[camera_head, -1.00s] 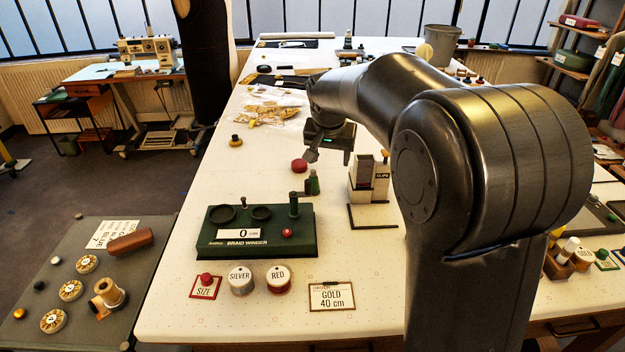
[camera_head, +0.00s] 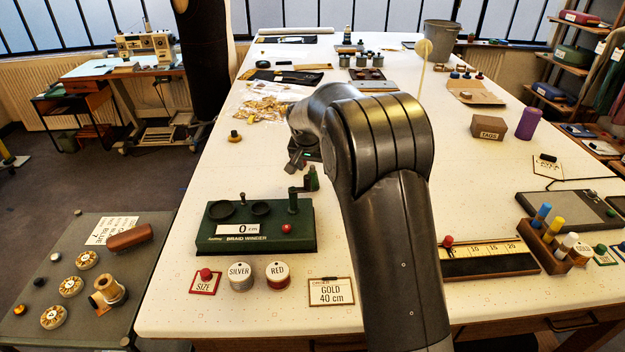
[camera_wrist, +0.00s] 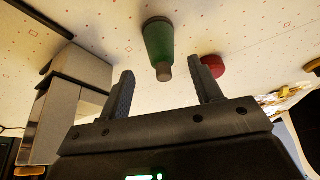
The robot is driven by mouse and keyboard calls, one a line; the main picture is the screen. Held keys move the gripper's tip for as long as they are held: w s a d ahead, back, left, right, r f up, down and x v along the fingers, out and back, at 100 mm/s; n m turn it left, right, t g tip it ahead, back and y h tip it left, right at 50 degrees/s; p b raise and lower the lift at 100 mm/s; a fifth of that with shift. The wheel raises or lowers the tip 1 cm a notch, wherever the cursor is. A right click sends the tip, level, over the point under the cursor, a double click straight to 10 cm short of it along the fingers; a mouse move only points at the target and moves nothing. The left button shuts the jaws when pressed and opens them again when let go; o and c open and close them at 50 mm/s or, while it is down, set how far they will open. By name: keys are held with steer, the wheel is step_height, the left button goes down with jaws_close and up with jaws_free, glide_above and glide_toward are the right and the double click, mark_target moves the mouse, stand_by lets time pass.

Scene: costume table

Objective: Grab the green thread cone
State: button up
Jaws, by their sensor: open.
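The green thread cone (camera_wrist: 158,45) shows in the wrist view just beyond my fingertips, about in line with the gap between them. It tapers to a brownish tip and seems to stand on the table. In the head view the cone (camera_head: 312,178) is a small green shape behind the braid winder, just below my gripper (camera_head: 303,162). In the wrist view my gripper (camera_wrist: 161,68) is open, with nothing held between its fingers. I cannot tell exactly how far the cone is from the fingers.
A red round object (camera_wrist: 213,65) sits close to the cone, near one finger. A pale box-like stand (camera_wrist: 62,115) is on the other side. The green braid winder (camera_head: 262,240) stands in front of the cone. My arm hides part of the table (camera_head: 455,190).

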mark_target(312, 171)
steer(key=x, duration=0.4)
steer(key=shift+a+f, duration=0.25)
steer(key=shift+f, duration=0.15)
steer(key=shift+c, duration=0.5)
steer(key=c, duration=0.9)
steer(key=shift+c, duration=0.2)
